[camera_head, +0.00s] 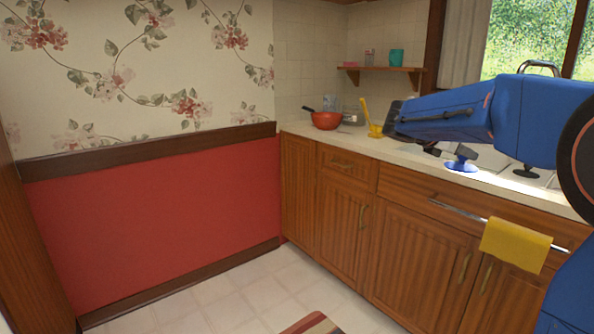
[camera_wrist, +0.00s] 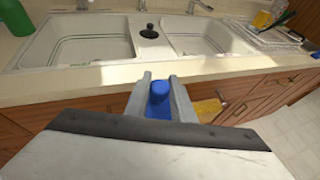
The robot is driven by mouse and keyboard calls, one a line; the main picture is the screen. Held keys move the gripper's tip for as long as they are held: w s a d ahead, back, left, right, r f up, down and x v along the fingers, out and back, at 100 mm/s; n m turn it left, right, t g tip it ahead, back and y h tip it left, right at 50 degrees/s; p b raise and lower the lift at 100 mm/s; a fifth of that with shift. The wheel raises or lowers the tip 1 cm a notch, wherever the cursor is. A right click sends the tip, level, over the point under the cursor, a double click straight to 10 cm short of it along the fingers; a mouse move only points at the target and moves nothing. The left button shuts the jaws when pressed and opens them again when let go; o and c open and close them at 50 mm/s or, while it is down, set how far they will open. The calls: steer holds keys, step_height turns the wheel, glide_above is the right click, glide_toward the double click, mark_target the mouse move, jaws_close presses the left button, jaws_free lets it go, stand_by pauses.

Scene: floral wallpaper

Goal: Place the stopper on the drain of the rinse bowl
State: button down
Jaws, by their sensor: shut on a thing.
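My gripper (camera_wrist: 159,82) is shut on a blue stopper (camera_wrist: 160,92), which shows between the two grey fingers in the wrist view. In the head view the stopper (camera_head: 462,160) appears as a blue disc with a knob, near the front edge of the counter. I cannot tell whether it touches the counter. The white sink (camera_wrist: 85,45) has two large basins, with a narrow section between them. A dark round piece with a knob (camera_wrist: 150,33) sits in that section and also shows in the head view (camera_head: 527,172). No open drain is clearly visible.
A yellow towel (camera_head: 515,245) hangs on a rail on the cabinet front. A red pan (camera_head: 326,120) and a yellow cup (camera_head: 375,130) stand at the far left of the counter. A green bottle (camera_wrist: 10,16) stands left of the sink. A rack (camera_wrist: 268,37) lies to its right.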

steer(key=w+a+f+n+t+y, duration=0.1)
steer(key=w+a+f, duration=0.35)
steer(key=f, duration=1.65)
steer(key=w+a+f+n+t+y, duration=0.15)
steer(key=a+f, duration=0.65)
steer(key=f, duration=1.3)
steer(key=w+a+f+n+t, duration=0.2)
steer(key=a+f, duration=0.4)
steer(key=f, duration=1.6)
steer(key=w+r+n+t+y, duration=0.3)
steer(key=r+n+y, duration=0.3)
steer(key=r, duration=1)
steer(key=shift+r+t, duration=0.35)
steer(key=shift+t, duration=0.2)
